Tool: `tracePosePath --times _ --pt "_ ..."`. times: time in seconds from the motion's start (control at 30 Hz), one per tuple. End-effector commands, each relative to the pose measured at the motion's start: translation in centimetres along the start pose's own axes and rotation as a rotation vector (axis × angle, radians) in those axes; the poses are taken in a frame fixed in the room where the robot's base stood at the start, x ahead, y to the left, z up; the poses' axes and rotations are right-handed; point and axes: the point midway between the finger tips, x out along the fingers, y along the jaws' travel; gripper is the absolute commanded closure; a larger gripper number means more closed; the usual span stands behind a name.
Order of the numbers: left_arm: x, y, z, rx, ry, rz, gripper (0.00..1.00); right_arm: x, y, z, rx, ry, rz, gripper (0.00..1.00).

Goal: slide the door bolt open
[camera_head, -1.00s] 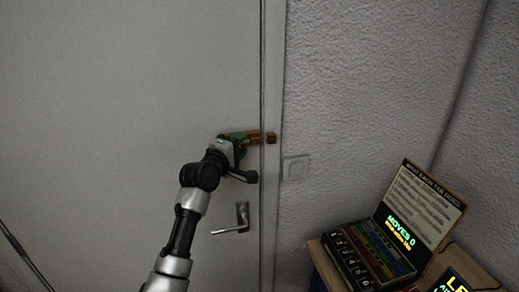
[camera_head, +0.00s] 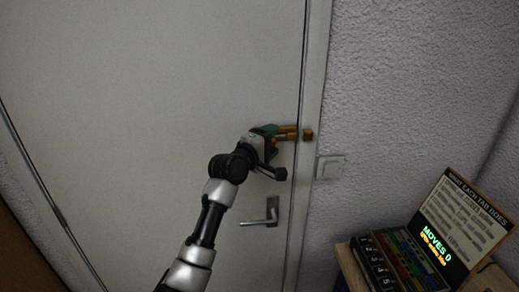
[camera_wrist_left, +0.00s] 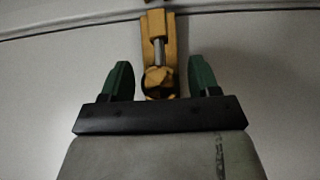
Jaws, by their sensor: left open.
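The brass door bolt (camera_head: 288,130) is mounted on the white door near its right edge, with a separate brass keeper (camera_head: 307,134) on the frame. A narrow gap lies between them, and I see no rod crossing it. In the left wrist view the brass bolt (camera_wrist_left: 171,42) shows a silver rod in its housing and a round brass knob (camera_wrist_left: 157,78). My left gripper (camera_head: 273,135) is at the bolt's left end. Its green fingers (camera_wrist_left: 160,63) are open, one on each side of the knob, with space on both sides.
A lever handle (camera_head: 262,214) sits on the door (camera_head: 150,100) below my gripper. A light switch (camera_head: 330,167) is on the wall right of the frame. A box with coloured tabs and a sign (camera_head: 455,225) stands on a wooden surface at lower right.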

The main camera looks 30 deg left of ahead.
Motion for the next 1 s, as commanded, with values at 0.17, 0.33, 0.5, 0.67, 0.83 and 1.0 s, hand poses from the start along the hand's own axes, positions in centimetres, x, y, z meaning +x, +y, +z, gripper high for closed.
tracePosePath --times 0.17,0.33,0.5,0.67,0.83,1.0 --pt "-3.4 -0.5 -0.1 0.004 0.003 0.002 0.39 1.7 0.1 0.2 0.002 0.000 0.003 0.57" --pt "-6.8 -0.5 -0.1 0.003 0.003 0.000 0.39 2.9 0.1 0.3 0.002 0.000 0.002 0.57" --pt "-9.0 -0.3 -0.1 0.001 0.002 -0.001 0.39 3.5 -0.1 0.3 0.003 0.001 -0.001 0.57" --pt "-9.8 -0.2 -0.1 0.000 0.002 -0.002 0.39 3.6 -0.6 0.2 0.005 0.002 -0.006 0.57" --pt "-9.8 -0.1 -0.1 0.000 0.002 -0.002 0.39 3.6 -0.8 0.1 0.005 0.002 -0.009 0.57" --pt "-9.8 -0.1 -0.1 0.000 0.002 -0.002 0.39 3.6 -0.8 0.1 0.005 0.002 -0.009 0.57"
